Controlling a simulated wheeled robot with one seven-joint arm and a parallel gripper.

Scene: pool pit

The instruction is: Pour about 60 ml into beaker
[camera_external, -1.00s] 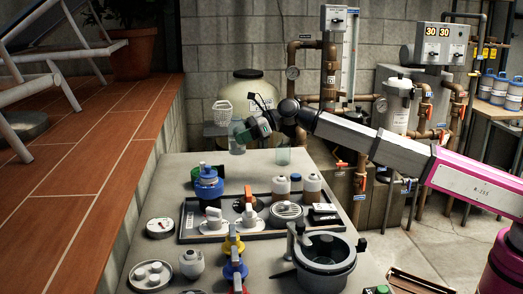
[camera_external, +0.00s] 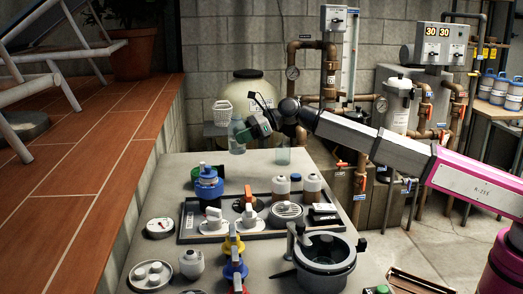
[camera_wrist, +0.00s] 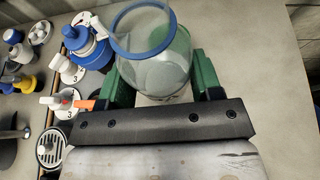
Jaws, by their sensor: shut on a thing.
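My gripper (camera_wrist: 165,88) is shut on a clear vessel with a blue rim (camera_wrist: 177,62), its green fingers on either side of the vessel. In the external view my gripper (camera_external: 257,127) holds this vessel (camera_external: 237,134) above the far end of the table. I cannot tell how much liquid is in it. A clear, greenish beaker (camera_external: 283,156) stands upright on the table, to the right of and lower than the held vessel, apart from it. I cannot make out the beaker in the wrist view.
A dark tray (camera_external: 270,229) with bottles and knobs lies mid-table. A blue container (camera_external: 208,186) stands at its left rear, and a round pot (camera_external: 325,262) is at the near right. A white basket (camera_external: 223,110) and a large tank (camera_external: 247,87) are behind the table. Bare tabletop surrounds the beaker.

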